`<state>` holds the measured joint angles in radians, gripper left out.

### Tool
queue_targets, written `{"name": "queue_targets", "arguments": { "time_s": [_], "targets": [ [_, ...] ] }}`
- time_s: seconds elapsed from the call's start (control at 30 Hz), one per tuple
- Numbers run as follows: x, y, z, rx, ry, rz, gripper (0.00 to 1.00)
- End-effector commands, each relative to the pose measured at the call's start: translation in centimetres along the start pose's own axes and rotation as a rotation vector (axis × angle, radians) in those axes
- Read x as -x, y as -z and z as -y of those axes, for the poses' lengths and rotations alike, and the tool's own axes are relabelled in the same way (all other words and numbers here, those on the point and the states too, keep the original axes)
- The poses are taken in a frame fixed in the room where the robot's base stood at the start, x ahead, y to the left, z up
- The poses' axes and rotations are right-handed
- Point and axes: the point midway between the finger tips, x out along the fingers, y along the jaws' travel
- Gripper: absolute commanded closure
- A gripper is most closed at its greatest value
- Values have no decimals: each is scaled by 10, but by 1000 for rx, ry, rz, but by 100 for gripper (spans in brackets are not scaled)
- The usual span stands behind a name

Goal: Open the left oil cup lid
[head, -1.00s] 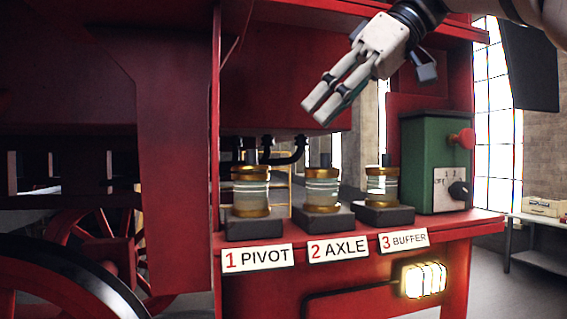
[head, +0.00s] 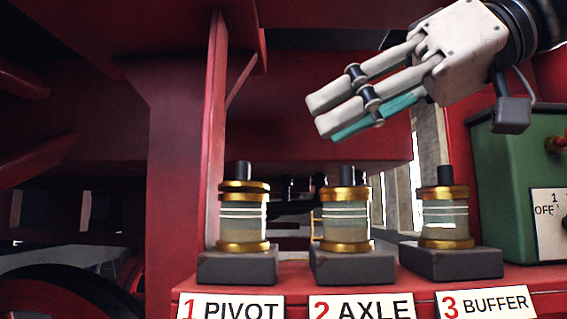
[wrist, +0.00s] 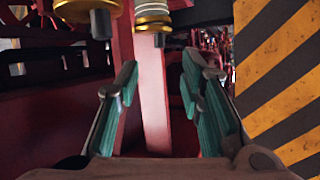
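The left oil cup (head: 243,216), above the "1 PIVOT" label, is a glass cylinder with gold bands on a dark block. Its gold lid (head: 244,186) has a dark upright knob, and a thin dark gap shows under its top disc. My gripper (head: 330,118) is above and to the right of it, over the middle cup, touching nothing. In the wrist view, which looks upside down, the teal-padded fingers (wrist: 160,85) are wide apart and empty. Two gold lids with dark knobs show at its top edge; the farther lid (wrist: 153,20) seems to be the left cup's.
The middle cup (head: 346,222) and right cup (head: 445,218) stand in the same row on a red shelf. A red post (head: 190,150) rises just left of the left cup. A green switch box (head: 510,170) stands at the right. A yellow-black striped surface (wrist: 280,70) fills the wrist view's right side.

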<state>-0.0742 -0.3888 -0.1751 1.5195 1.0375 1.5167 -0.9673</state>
Motion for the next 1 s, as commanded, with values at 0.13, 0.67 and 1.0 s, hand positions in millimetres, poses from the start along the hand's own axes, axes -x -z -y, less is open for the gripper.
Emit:
{"name": "queue_targets", "arguments": {
  "time_s": [0.13, 0.67, 1.0],
  "targets": [
    [-30, 0, 0, -2, 1, 3, 65],
    [-105, 0, 0, -1, 0, 1, 65],
    [-108, 0, 0, 0, 0, 1, 65]
  ]
}}
